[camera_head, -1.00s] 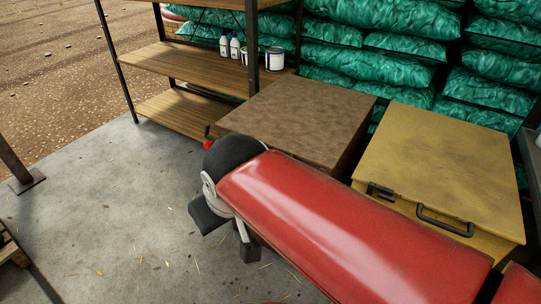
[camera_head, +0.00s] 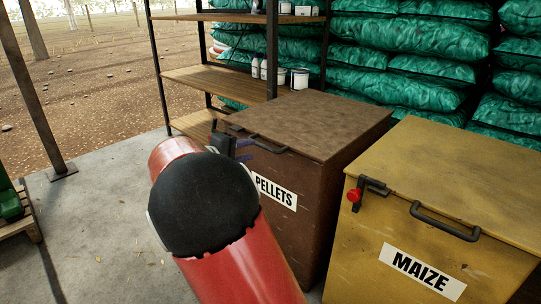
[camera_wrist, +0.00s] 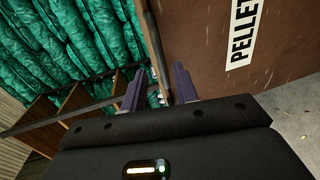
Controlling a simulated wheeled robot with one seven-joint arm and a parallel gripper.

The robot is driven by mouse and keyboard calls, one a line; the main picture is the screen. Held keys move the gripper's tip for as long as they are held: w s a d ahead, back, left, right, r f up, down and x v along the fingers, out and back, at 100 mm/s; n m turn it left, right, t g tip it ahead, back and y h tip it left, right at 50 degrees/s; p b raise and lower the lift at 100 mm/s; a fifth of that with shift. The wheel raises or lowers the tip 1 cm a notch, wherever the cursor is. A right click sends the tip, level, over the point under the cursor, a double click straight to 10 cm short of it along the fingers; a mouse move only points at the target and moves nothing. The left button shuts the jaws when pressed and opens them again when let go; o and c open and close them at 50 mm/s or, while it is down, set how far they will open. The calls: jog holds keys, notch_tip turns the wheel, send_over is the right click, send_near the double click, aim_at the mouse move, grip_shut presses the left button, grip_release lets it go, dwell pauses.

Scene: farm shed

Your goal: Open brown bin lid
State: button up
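The brown bin (camera_head: 305,232), labelled PELLETS, stands in the middle of the head view with its flat lid (camera_head: 318,122) down. A dark bar handle (camera_head: 262,144) is on its front near the lid edge. My gripper (camera_head: 246,149) is mostly hidden behind my red and black arm, close to the front left of the bin near the handle. In the wrist view the two purple fingers (camera_wrist: 158,86) stand apart, open. The bin's brown front (camera_wrist: 205,45) fills the upper right there, and a dark bar or lid edge runs towards the gap. I cannot tell whether anything touches.
A yellow MAIZE bin (camera_head: 440,200) with a red-knobbed latch (camera_head: 355,195) stands close on the right. Wooden shelves (camera_head: 215,78) with bottles and tins are behind. Green sacks (camera_head: 410,55) are stacked at the back. Concrete floor (camera_head: 100,225) is open at left.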

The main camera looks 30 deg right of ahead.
aim_at(262, 147)
jog(key=x, duration=0.7)
jog(key=shift+d, duration=0.2)
jog(key=shift+c, duration=0.2)
grip_shut()
